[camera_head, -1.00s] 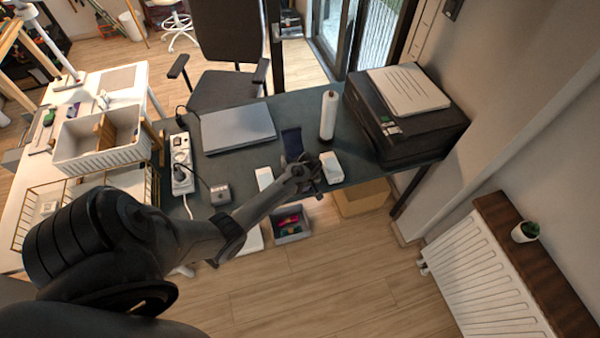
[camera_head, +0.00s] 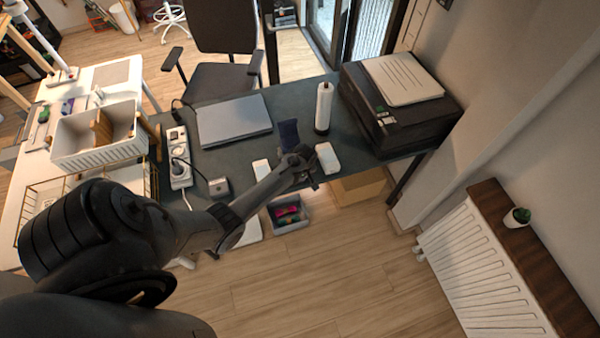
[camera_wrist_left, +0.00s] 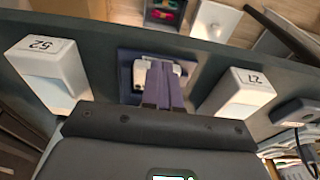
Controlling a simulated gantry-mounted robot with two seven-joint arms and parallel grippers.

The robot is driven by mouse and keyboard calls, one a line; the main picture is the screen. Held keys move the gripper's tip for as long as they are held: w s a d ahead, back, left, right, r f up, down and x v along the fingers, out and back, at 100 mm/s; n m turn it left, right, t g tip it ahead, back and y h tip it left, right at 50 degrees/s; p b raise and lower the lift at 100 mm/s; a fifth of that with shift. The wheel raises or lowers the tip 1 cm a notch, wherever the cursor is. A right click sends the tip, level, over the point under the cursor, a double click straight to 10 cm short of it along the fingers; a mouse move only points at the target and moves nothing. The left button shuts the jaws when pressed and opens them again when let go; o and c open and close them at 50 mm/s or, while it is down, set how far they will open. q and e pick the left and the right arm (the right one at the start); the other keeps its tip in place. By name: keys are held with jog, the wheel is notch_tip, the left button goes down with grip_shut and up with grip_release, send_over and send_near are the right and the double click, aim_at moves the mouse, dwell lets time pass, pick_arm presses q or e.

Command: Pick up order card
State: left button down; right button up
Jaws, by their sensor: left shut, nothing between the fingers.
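A dark blue flat piece (camera_head: 289,133) stands out on the dark desk just beyond my left gripper (camera_head: 303,166). In the left wrist view, a blue-purple piece (camera_wrist_left: 126,62) lies behind and beside the fingertips of my left gripper (camera_wrist_left: 163,72), with a small pale item partly hidden by them. My left gripper is shut and empty, near the desk's front edge. White blocks with black numerals stand on either side, one (camera_wrist_left: 50,72) at left and one (camera_wrist_left: 238,92) at right. I cannot tell which item is the order card. My right gripper is out of view.
A black printer (camera_head: 400,125) with a lined sheet (camera_head: 403,78) on top stands at right. A white roll (camera_head: 323,108) stands upright near it. A closed laptop (camera_head: 234,121) and a power strip (camera_head: 178,158) are at left. A grey bin (camera_head: 289,225) sits below the desk.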

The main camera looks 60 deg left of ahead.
pick_arm(q)
jog(key=s+d, duration=0.2)
jog(key=d, duration=0.8)
jog(key=shift+s+d, duration=0.2)
jog(key=c, duration=1.4)
grip_release()
jog(key=shift+s+d, duration=0.1)
jog(key=shift+d, duration=0.45)
jog(key=o, duration=0.6)
jog(key=shift+d, duration=0.15)
jog(key=shift+o, duration=0.2)
